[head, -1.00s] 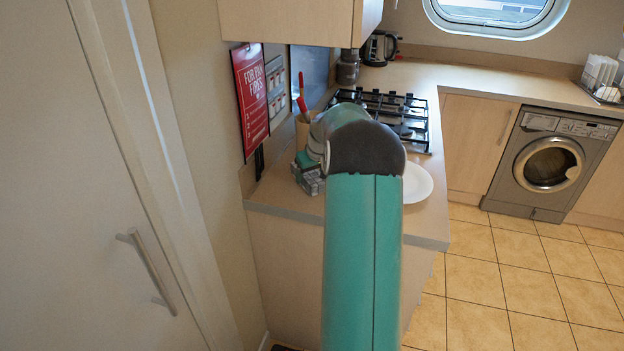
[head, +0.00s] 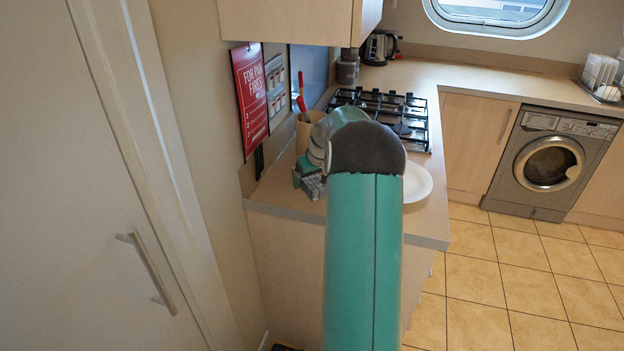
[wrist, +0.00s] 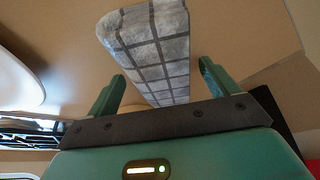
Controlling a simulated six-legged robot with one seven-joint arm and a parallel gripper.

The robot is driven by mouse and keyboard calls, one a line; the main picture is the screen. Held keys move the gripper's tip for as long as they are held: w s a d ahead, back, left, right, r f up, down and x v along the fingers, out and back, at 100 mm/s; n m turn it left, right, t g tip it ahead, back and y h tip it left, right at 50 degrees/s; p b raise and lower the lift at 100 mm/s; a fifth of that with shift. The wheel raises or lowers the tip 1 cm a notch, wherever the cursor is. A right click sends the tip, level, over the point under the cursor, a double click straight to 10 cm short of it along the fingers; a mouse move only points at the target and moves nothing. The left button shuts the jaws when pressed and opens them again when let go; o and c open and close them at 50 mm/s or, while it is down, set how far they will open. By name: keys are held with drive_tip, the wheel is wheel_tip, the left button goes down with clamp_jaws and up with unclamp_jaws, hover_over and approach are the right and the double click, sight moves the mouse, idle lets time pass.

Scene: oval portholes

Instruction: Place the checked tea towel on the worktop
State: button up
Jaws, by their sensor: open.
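The checked tea towel (wrist: 150,50) is a grey folded block with dark lines. In the wrist view it lies against the beige worktop (wrist: 235,25). Its near end is between the two green fingers of my gripper (wrist: 161,72), which are apart, with a gap showing on each side of the towel. In the head view a small grey part of the towel (head: 314,187) shows at the left end of the worktop (head: 272,192), beside my arm. My arm hides most of the gripper there. Whether the towel rests fully flat cannot be told.
A white plate (head: 417,183) lies just right of my arm. A utensil pot (head: 304,130) with red handles stands behind the towel, near the wall with the red sign (head: 250,95). The black hob (head: 385,108) is farther back. Tiled floor is clear at the right.

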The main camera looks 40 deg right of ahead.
drive_tip(key=v, duration=1.2)
drive_tip(key=s+a+r+n, duration=0.15)
drive_tip(key=a+r, duration=0.25)
drive_tip(key=a, duration=0.9)
drive_tip(key=s+a+r+n, duration=0.15)
drive_tip(key=a+r, duration=0.25)
drive_tip(key=a, duration=0.9)
drive_tip(key=s+a+f+t+y, duration=0.1)
drive_tip(key=s+a+f, duration=0.2)
drive_tip(key=s+a, duration=1.5)
drive_tip(key=shift+s+a+n, duration=0.25)
drive_tip(key=shift+n, duration=0.05)
drive_tip(key=shift+s+d+f, duration=0.1)
drive_tip(key=shift+d, duration=0.05)
